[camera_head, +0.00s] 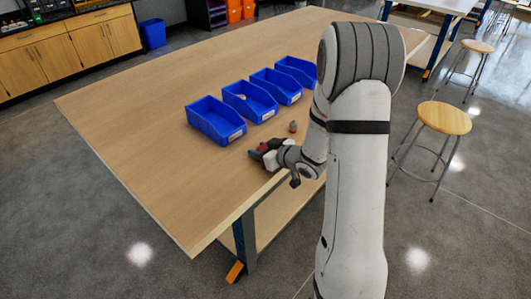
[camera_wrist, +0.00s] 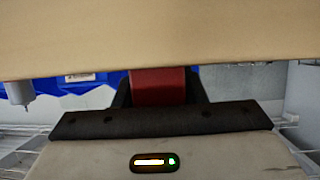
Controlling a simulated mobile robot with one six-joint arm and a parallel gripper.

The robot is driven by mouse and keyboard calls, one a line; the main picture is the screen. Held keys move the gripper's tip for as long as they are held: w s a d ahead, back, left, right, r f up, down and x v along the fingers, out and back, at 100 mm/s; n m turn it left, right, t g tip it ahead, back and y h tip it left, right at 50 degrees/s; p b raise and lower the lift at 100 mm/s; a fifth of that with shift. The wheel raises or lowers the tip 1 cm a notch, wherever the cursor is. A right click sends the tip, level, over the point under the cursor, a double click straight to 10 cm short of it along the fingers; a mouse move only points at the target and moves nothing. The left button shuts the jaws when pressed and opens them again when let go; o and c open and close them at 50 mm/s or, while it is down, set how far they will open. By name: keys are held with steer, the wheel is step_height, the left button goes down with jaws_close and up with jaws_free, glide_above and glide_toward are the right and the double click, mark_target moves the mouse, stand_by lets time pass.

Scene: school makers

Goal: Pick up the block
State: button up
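A red block (camera_wrist: 163,86) sits between the two dark fingers of my gripper (camera_wrist: 161,90) in the wrist view. The fingers lie close along both sides of it, with no clear gap, so the gripper looks shut on it. In the head view, my gripper (camera_head: 260,153) is low over the near edge of the wooden table, with a bit of the red block (camera_head: 263,148) showing. The block meets the table surface (camera_wrist: 60,40) in the wrist view, which appears upside down. I cannot tell whether it touches the table.
Several blue bins stand in a row on the table (camera_head: 130,110); the nearest (camera_head: 216,120) is just beyond my gripper. A small grey object (camera_head: 293,126) stands beside my gripper and also shows in the wrist view (camera_wrist: 18,92). The table's left part is clear. A stool (camera_head: 444,118) stands right.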

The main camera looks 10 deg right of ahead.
steer(key=c, duration=0.6)
